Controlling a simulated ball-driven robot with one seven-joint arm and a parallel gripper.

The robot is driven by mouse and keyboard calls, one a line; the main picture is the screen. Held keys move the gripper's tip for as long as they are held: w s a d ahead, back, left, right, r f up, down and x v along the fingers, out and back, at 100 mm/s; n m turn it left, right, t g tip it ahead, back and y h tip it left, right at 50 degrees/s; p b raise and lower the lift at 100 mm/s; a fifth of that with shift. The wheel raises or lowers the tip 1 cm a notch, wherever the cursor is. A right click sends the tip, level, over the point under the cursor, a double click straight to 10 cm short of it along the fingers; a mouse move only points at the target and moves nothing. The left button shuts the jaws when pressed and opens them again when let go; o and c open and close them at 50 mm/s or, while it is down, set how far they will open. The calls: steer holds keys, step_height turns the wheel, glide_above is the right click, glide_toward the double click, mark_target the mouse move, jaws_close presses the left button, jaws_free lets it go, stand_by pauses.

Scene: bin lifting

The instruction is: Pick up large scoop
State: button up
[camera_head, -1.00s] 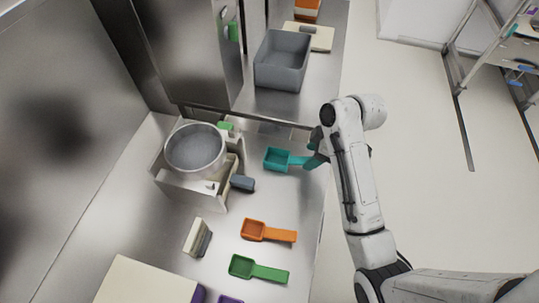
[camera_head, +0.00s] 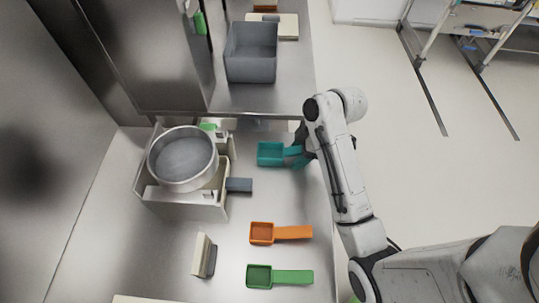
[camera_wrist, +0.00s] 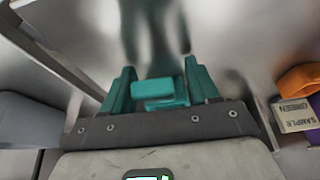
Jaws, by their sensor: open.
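A teal scoop (camera_head: 270,153) lies on the steel counter with its handle toward the right. My gripper (camera_head: 300,152) is at the handle end of this scoop. In the wrist view, my gripper's two teal fingers (camera_wrist: 158,88) are spread apart. A teal piece (camera_wrist: 153,89), apparently the scoop's handle, shows between them with gaps at the sides. An orange scoop (camera_head: 262,233) and a green scoop (camera_head: 260,276) lie nearer on the counter, handles also to the right. The head view partly hides the teal handle behind my fingers.
A round metal pan (camera_head: 183,160) sits in a steel-sided stand left of the teal scoop. A grey bin (camera_head: 251,60) stands on the far counter. A cream and grey block (camera_head: 204,255) lies left of the orange scoop. Open floor is right of the counter.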

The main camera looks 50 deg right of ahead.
mark_target(296, 150)
steer(key=shift+r, duration=0.1)
steer(key=c, duration=1)
steer(key=shift+r, duration=0.5)
step_height(296, 150, up, 3)
steer(key=shift+f, duration=0.15)
steer(key=shift+s+a+r+p, duration=0.45)
steer(key=shift+s+r+p, duration=0.5)
steer(key=shift+s+r, duration=1)
steer(key=shift+s+a+r+p, duration=0.4)
steer(key=shift+s+r+p, duration=0.65)
steer(key=shift+s, duration=1.55)
steer(key=shift+s+a+r+p, duration=0.45)
steer(key=shift+s+r+p, duration=0.45)
steer(key=shift+s+r, duration=1.05)
